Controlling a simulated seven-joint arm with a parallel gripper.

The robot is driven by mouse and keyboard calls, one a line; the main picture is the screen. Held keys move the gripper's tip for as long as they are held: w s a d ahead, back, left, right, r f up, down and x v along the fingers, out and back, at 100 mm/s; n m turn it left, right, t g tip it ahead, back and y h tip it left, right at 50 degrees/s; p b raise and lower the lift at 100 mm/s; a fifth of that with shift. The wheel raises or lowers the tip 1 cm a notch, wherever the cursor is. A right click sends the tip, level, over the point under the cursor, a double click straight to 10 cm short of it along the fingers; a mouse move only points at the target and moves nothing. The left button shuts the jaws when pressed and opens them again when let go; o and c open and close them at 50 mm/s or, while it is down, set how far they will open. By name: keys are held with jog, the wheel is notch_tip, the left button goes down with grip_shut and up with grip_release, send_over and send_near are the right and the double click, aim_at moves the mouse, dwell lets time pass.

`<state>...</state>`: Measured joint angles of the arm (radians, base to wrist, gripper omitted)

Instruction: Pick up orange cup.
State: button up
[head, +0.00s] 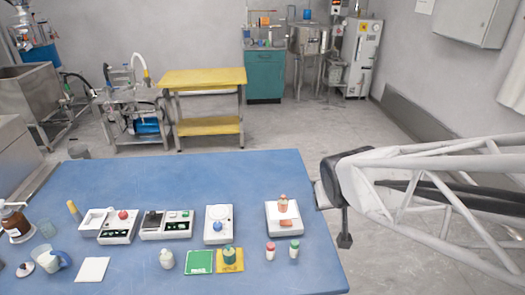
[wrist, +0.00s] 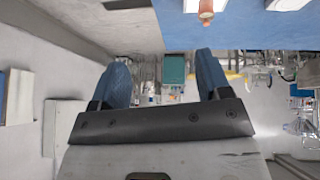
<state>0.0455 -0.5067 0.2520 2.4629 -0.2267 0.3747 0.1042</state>
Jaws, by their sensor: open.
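A small orange-copper vessel (head: 283,204), the only orange cup-like thing I make out, stands upright on a white device (head: 273,228) near the right end of the blue table (head: 180,170). It also shows in the wrist view as an orange-brown shape (wrist: 206,10) at the top edge, partly cut off. My gripper (wrist: 163,75) is open, its two blue fingers wide apart with nothing between them. In the head view my arm comes in from the right, its dark end just off the table's right edge, apart from the vessel.
Two small bottles, one red-capped (head: 270,251) and one green-capped (head: 294,249), stand in front of the white device. A white scale-like device with a blue knob (head: 218,227) is left of it. A green pad (head: 199,262) lies nearer the front. The table's back is clear.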

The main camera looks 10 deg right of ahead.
jog(key=w+f+n+t+y, duration=0.1)
jog(key=w+f+n+t, duration=0.15)
jog(key=w+f, duration=0.55)
jog(key=n+t+y, duration=0.1)
jog(key=t+y, duration=0.2)
jog(key=y, duration=0.2)
send_near(284, 200)
jog(key=shift+w+d+f, duration=0.1)
jog(key=shift+w+f, duration=0.1)
jog(key=shift+w, duration=0.35)
jog(key=shift+w+f, duration=0.2)
jog(key=shift+w, duration=0.35)
jog(key=shift+a+f+n+t+y, duration=0.3)
jog(key=shift+a+f+n+t, duration=0.05)
jog(key=shift+f, duration=0.1)
jog(key=shift+w, duration=0.1)
jog(key=shift+x, duration=1.25)
jog(key=shift+a, duration=0.1)
jog(key=shift+x, duration=2.55)
jog(key=c, duration=1.1)
